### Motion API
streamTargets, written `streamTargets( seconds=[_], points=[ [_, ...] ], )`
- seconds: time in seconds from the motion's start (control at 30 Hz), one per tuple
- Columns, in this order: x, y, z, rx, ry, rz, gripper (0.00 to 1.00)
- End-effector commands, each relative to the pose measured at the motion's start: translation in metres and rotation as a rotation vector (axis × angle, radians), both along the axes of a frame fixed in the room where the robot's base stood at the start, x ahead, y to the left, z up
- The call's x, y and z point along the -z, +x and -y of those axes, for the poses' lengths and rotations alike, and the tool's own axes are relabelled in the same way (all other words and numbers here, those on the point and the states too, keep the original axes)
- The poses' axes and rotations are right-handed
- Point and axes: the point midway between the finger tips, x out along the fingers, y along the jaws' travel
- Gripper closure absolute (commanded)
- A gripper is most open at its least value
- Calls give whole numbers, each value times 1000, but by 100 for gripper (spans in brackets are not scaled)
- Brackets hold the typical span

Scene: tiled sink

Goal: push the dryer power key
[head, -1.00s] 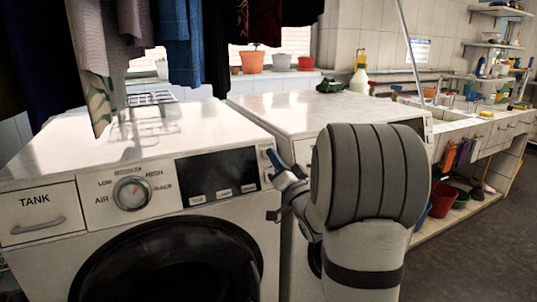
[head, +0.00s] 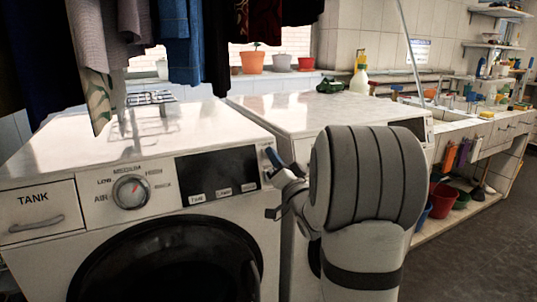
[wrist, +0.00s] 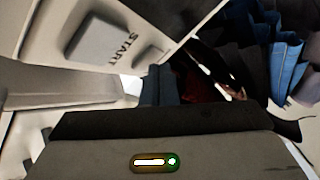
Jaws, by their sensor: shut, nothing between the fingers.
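The dryer's white front (head: 160,200) is at the left of the head view, with a dial (head: 131,192), a dark display (head: 217,172) and small keys at the panel's right end. In the wrist view a large grey START key (wrist: 97,42) and a smaller grey key (wrist: 151,57) show on the panel. The fingertips (wrist: 160,78) are just below the smaller key in the picture; I cannot tell whether they touch the panel. No power label is readable, and my arm hides part of the panel's right side.
A second white machine (head: 310,108) stands to the right, behind my arm. Clothes (head: 180,45) hang above the dryer's top, on which a wire rack (head: 150,98) lies. A sink counter (head: 460,125) is farther right. The floor at lower right is clear.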

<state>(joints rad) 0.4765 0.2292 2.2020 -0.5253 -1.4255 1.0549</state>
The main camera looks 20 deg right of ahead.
Motion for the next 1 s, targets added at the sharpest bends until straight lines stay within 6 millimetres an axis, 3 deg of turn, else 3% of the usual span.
streamTargets(
  seconds=[1.0],
  points=[
    [-3,-8,-1,-2,0,-1,100]
  ],
)
